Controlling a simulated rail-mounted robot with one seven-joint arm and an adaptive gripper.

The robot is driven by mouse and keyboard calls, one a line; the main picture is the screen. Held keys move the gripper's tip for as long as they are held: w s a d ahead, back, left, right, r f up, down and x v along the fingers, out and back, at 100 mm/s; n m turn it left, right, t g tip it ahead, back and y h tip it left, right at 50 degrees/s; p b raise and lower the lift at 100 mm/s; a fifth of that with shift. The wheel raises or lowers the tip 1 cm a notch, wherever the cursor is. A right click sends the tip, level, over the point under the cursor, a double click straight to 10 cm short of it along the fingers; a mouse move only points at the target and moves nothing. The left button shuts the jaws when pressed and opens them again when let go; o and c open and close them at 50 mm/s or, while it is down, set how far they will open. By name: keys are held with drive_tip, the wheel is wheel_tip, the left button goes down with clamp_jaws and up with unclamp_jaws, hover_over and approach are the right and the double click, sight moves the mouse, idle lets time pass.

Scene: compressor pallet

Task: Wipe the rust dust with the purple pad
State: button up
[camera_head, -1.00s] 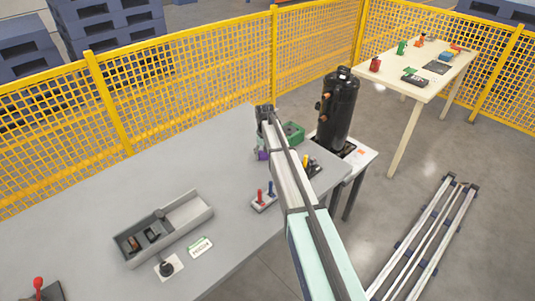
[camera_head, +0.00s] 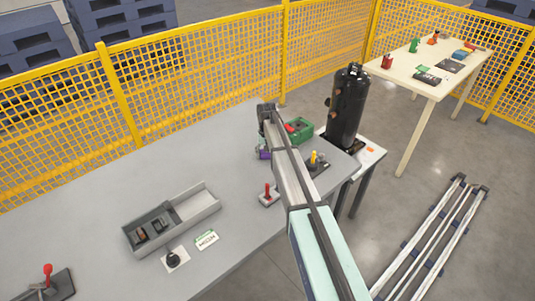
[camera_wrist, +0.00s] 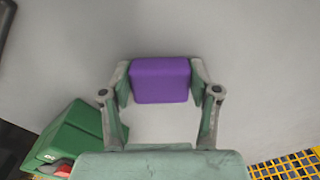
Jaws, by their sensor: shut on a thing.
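My gripper (camera_wrist: 160,82) is shut on the purple pad (camera_wrist: 161,79), which sits between its two fingers in the wrist view. In the head view my gripper is over the far right part of the grey table (camera_head: 95,180), and a small bit of the purple pad (camera_head: 264,154) shows below it. Plain grey surface shows around the pad in the wrist view. I cannot tell whether the pad touches it. I cannot make out any rust dust in either view.
A green case (camera_head: 300,129) stands close right of my gripper. A black compressor (camera_head: 348,105) stands beyond it on a side stand. A grey tray (camera_head: 207,205), a label card (camera_head: 206,240) and a red-handled lever (camera_head: 268,192) are on the table.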

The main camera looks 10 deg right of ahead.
drive_tip(key=shift+r+p, duration=1.1)
drive_tip(key=shift+r, duration=1.8)
drive_tip(key=shift+r+p, duration=0.65)
drive_tip(key=shift+r, duration=0.85)
